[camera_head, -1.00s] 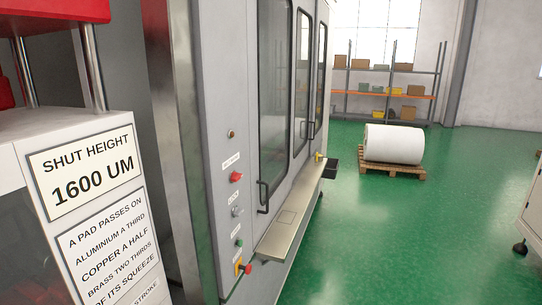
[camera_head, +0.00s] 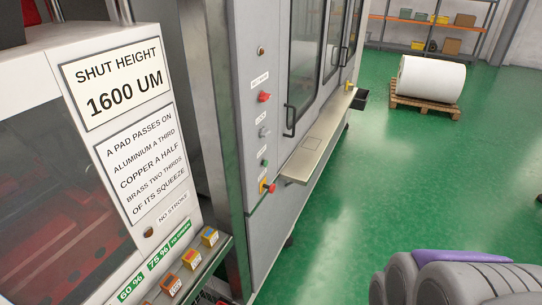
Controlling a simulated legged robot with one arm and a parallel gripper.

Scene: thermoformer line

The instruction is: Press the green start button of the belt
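A small green button (camera_head: 265,162) sits low on the narrow control strip of a tall grey machine cabinet (camera_head: 265,225), near the middle of the view. A small label is just above it, too small to read, so I cannot tell whether it names the belt. A red button (camera_head: 264,97) and a grey switch (camera_head: 264,132) are above it. Grey rounded parts with a purple piece at the bottom right look like my arm. My gripper's fingers do not show.
A white press housing (camera_head: 40,165) with signs fills the left, with a ledge of small coloured blocks (camera_head: 191,259) below. A metal shelf (camera_head: 312,150) juts from the cabinet right of the buttons. A white roll on a pallet (camera_head: 424,105) stands farther back. Green floor is clear between.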

